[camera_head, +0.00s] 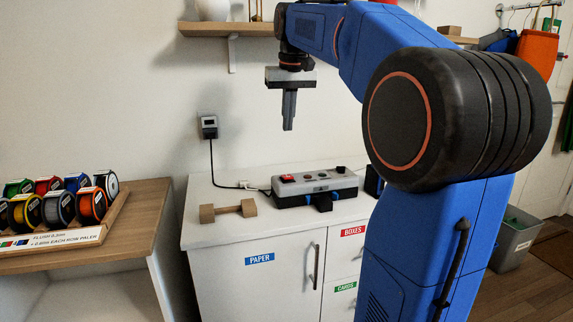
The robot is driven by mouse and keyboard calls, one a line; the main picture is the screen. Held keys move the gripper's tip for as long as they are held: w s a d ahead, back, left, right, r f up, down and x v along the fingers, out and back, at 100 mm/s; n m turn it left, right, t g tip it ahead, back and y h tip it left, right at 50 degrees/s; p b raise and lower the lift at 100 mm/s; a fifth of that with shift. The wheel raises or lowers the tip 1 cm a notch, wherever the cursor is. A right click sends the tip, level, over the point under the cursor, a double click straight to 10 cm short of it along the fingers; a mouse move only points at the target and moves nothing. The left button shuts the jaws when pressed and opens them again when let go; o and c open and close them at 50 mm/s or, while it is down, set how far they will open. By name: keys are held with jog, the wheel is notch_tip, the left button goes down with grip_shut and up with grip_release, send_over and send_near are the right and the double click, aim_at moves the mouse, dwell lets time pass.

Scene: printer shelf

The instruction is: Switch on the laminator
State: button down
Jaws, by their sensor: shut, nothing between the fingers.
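The laminator (314,187) looks to be the grey device with a dark base on the white cabinet top. A red switch (287,178) sits at the left end of its upper face, and darker knobs show further right. I cannot tell the switch's position. A black cable runs from its left side up to a wall plug (209,126). My gripper (288,127) hangs in the air above the laminator's left part, pointing down. Its fingers are shut and empty, well clear of the device.
A wooden dumbbell-shaped block (228,210) lies left of the laminator on the white cabinet (215,234). A rack of coloured spools (88,226) stands on the wooden shelf unit at left. A wall shelf (226,30) is above. My arm hides the right side.

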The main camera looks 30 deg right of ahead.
jog(key=shift+f, duration=0.1)
send_over(287, 177)
jog(key=w+d, duration=0.1)
jog(key=w, duration=0.1)
jog(key=x, duration=0.4)
jog(key=s+x, duration=0.1)
jog(key=x, duration=0.2)
jog(key=s+x, duration=0.1)
jog(key=x, duration=0.3)
jog(key=shift+s+a+f, duration=0.2)
jog(key=shift+a+f, duration=0.1)
jog(key=shift+f, duration=0.35)
jog(key=shift+s+f, duration=0.1)
jog(key=shift+f, duration=0.65)
